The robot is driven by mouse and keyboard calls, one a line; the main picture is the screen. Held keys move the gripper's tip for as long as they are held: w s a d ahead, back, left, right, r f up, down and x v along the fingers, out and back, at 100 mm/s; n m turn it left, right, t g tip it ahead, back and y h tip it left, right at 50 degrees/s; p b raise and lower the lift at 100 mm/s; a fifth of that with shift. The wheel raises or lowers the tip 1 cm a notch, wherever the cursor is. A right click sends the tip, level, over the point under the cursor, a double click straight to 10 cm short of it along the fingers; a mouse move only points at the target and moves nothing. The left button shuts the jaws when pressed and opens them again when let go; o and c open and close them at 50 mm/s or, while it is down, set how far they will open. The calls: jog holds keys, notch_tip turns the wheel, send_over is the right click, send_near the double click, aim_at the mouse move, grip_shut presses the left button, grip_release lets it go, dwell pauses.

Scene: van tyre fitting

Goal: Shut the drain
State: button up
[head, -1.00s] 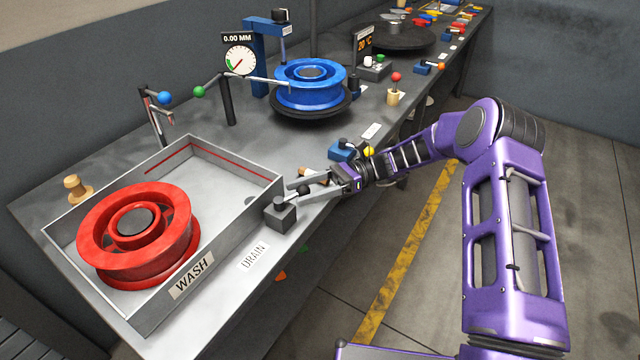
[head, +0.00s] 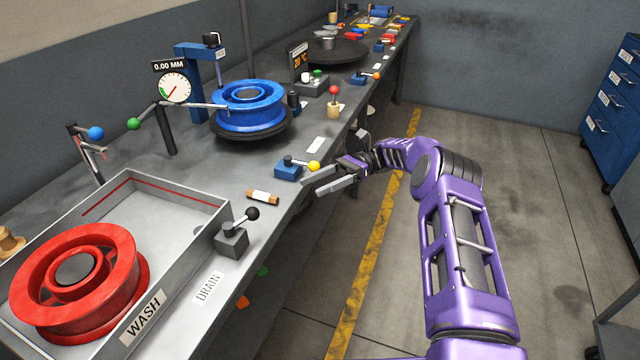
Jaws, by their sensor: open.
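The drain valve is a grey block (head: 232,241) with a lever ending in a black ball (head: 253,214). It stands at the right wall of the wash tray (head: 200,185), beside the DRAIN label (head: 208,287). The lever tilts up and to the right. A red wheel rim (head: 75,285) lies in the tray. My gripper (head: 317,183) is open and empty. It is off the bench's front edge, to the right of and beyond the drain lever, close to a blue valve (head: 289,170) with a yellow ball.
A small brown-and-white cylinder (head: 263,197) lies on the bench between the drain valve and the blue valve. A blue rim (head: 248,106) sits on a dark turntable farther back. The floor right of the bench is clear near the yellow line (head: 372,240).

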jog(key=shift+d, duration=0.15)
jog(key=shift+c, duration=0.8)
jog(key=a+r+h, duration=0.1)
jog(key=a, duration=0.1)
jog(key=s+a+n+t+h+p, duration=0.1)
jog(key=a, duration=0.1)
jog(key=s+a+r+n+h, duration=0.1)
jog(key=a, duration=0.2)
jog(key=shift+s+r+t+h, duration=0.2)
jog(key=shift+r+t+h, duration=0.1)
grip_shut()
jog(key=n+t+h+p, duration=0.3)
jog(key=n+t+h, duration=0.4)
jog(key=n, duration=0.2)
send_near(244, 219)
notch_tip(244, 219, down, 4)
jog(key=s+d, duration=0.2)
jog(key=s+d+r+n+t+h+p, duration=0.1)
jog(key=s+d+r+n+t+p, duration=0.2)
jog(key=s+n+t, duration=0.5)
jog(key=w+a+f+n+g+b, duration=0.1)
jog(key=w+a+f+g+b, duration=0.1)
jog(key=w+a+f+b, duration=0.3)
jog(key=shift+w+f, duration=0.9)
jog(key=shift+w, duration=0.25)
